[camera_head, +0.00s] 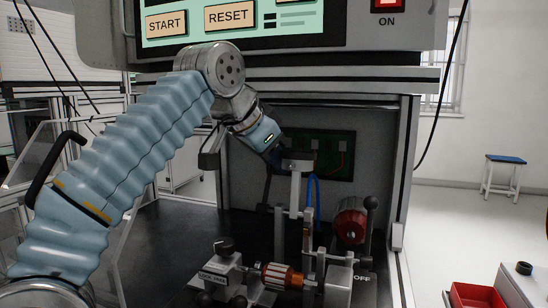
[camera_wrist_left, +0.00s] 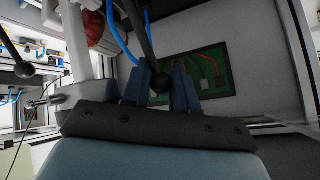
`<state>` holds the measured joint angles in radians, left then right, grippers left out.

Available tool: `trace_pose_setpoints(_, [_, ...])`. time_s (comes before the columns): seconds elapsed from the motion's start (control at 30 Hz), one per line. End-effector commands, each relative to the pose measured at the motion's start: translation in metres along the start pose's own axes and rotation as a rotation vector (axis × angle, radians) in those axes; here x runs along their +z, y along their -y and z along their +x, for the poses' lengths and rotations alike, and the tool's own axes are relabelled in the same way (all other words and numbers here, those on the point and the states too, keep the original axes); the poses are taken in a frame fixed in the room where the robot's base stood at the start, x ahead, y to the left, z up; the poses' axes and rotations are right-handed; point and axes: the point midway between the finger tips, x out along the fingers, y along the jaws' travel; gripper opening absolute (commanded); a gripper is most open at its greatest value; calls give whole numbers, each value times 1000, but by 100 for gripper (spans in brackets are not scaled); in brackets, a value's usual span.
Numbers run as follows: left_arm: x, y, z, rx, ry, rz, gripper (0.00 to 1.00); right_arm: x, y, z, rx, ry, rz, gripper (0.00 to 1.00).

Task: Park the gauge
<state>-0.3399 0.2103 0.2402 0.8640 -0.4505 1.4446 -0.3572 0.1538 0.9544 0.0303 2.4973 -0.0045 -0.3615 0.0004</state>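My left arm comes in from the left, and my left gripper (camera_head: 277,164) is inside the test cabinet, by the top of an upright silver stand (camera_head: 295,190). In the head view this knob is hidden by the gripper. No dial face shows, so I cannot tell which part is the gauge. A copper-and-steel stator part (camera_head: 282,276) lies in the fixture below. My right gripper is out of view.
A red round part (camera_head: 350,222) and a black-knobbed lever (camera_head: 370,203) stand right of the stand. A clamp block (camera_head: 222,268) is at lower left. The green board (camera_head: 325,153) is on the back wall. A red bin (camera_head: 475,296) stands outside at right.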

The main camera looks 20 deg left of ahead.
Motion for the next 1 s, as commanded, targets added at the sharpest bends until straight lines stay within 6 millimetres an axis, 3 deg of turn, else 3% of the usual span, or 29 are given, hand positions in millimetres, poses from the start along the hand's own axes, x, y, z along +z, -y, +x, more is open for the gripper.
trace_pose_setpoints(0.1, [4,0,4,2,20,3,32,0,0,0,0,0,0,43])
trace_pose_setpoints(0.23, [2,0,-12,1,16,3,32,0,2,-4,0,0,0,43])
trace_pose_setpoints(0.43, [-2,1,-65,-3,4,2,32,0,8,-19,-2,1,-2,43])
trace_pose_setpoints(0.63, [0,-1,-114,-4,-6,-1,32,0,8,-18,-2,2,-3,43])
trace_pose_setpoints(1.0, [0,-1,-139,-3,-2,0,32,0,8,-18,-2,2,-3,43])
